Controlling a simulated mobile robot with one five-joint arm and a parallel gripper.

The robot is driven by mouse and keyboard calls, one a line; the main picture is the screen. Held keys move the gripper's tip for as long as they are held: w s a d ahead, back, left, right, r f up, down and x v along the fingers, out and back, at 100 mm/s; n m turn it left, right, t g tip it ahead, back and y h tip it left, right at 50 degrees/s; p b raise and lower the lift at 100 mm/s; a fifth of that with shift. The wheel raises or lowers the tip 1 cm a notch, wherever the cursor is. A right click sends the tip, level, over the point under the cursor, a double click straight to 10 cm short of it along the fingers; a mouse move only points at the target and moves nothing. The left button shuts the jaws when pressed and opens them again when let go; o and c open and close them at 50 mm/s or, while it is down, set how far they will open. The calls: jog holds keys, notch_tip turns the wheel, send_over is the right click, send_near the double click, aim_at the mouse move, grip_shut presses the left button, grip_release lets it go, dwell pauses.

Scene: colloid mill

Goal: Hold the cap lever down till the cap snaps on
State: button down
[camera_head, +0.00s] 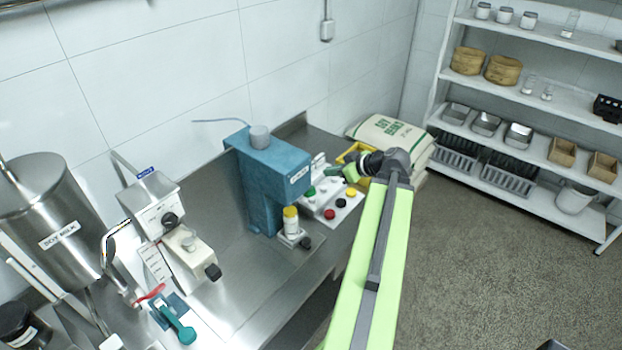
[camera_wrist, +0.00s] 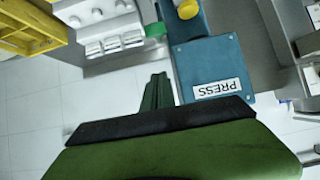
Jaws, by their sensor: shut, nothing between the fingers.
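A blue press (camera_head: 268,172) stands on the steel counter, with a grey cylinder on top. Its "PRESS" label (camera_wrist: 217,89) appears upside down in the wrist view. A white bottle with a yellow cap (camera_head: 291,214) stands upright under the press head; the cap also shows in the wrist view (camera_wrist: 188,9). A black knob (camera_head: 305,243) sits low beside the bottle. I cannot make out for certain which part is the cap lever.
A white button panel (camera_head: 333,201) lies right of the press, near a yellow crate (camera_head: 355,153). A sealer-like machine (camera_head: 172,235), a teal-handled lever (camera_head: 178,322) and a soy milk tank (camera_head: 50,215) stand left. Shelves (camera_head: 535,150) are far right; the floor between is clear.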

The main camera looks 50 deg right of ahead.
jog(key=b, duration=0.7)
send_over(315, 191)
jog(key=w, duration=0.2)
notch_tip(315, 191, down, 7)
jog(key=shift+a+r, duration=0.1)
jog(key=shift+r, duration=0.05)
jog(key=shift+s+f+b, duration=0.8)
jog(key=shift+f+b, duration=0.15)
jog(key=shift+f, duration=0.2)
jog(key=shift+s+f+b, duration=0.2)
jog(key=shift+f+b, duration=0.1)
